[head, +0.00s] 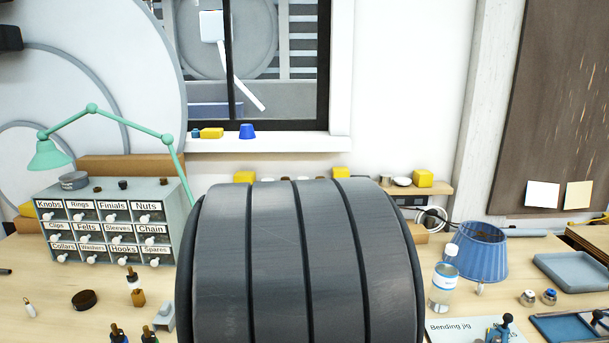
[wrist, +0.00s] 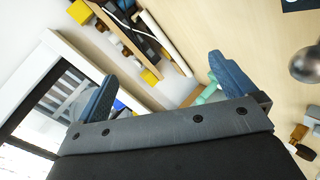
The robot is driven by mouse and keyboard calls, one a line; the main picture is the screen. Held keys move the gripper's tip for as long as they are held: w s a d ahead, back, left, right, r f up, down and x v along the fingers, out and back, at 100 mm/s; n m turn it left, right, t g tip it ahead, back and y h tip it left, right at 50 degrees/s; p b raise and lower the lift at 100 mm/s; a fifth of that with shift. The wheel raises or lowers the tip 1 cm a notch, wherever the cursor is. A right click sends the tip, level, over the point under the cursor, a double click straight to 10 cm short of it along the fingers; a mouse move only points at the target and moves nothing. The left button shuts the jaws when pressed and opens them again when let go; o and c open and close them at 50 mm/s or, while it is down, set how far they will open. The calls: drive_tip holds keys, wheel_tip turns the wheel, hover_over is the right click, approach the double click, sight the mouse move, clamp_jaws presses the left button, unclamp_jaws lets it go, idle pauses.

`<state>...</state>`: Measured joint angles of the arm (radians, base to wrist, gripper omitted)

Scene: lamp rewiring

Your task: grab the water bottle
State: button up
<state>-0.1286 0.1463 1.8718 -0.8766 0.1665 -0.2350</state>
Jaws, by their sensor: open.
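The water bottle (head: 443,287) is clear with a white cap and a blue-and-white label. It stands upright on the bench at the right in the head view, in front of a blue pleated lampshade (head: 475,252). I do not make it out in the wrist view. My gripper (wrist: 163,88) shows in the wrist view with its two blue fingers spread wide and nothing between them. In the head view my gripper is not visible; a large dark grey ribbed part, likely of my own arm, fills the lower middle and hides the bench there.
A labelled drawer cabinet (head: 112,225) and a mint desk lamp (head: 92,107) stand at the left. Near the bottle are the bending jig (head: 470,330), two small jars and a blue-grey tray (head: 575,270). A shelf with yellow blocks runs along the wall below the window.

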drive_tip(key=shift+c, duration=0.4)
drive_tip(key=c, duration=0.9)
wheel_tip(320, 180, up, 11)
drive_tip(key=m+g+h, duration=0.3)
drive_tip(key=m+g, duration=0.5)
drive_tip(key=m, duration=1.4)
hover_over(452, 247)
drive_tip(key=s+a, duration=0.4)
drive_tip(key=shift+c, duration=0.2)
drive_tip(key=x, duration=1.1)
drive_tip(key=shift+s+f, duration=0.1)
drive_tip(key=shift+f, duration=0.35)
drive_tip(key=shift+x, duration=2.55)
